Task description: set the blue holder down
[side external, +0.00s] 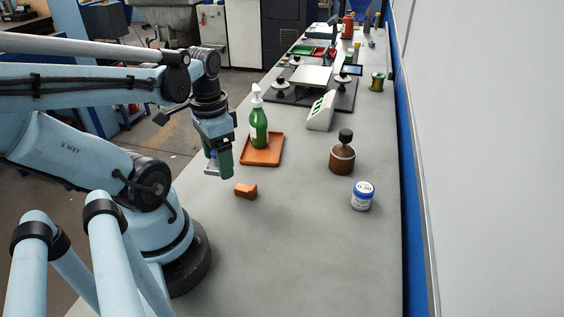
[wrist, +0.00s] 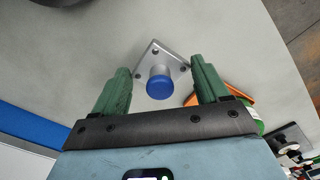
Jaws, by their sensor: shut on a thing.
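The blue holder is a silver square plate with a post and a round blue cap (wrist: 159,88). In the wrist view it lies between my gripper's two green fingers (wrist: 161,72). My gripper (side external: 217,166) is shut on it. In the side view the holder's grey plate (side external: 211,169) shows low beside the near finger, at the bench's left edge; the finger hides much of the rest. I cannot tell whether the plate touches the bench.
An orange tray (side external: 262,160) with a green spray bottle (side external: 258,128) stands just behind and right. A brown-orange block (side external: 245,191) lies in front. A brown bottle (side external: 342,158) and a white jar (side external: 362,197) stand at right. The bench's (side external: 300,240) front is clear.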

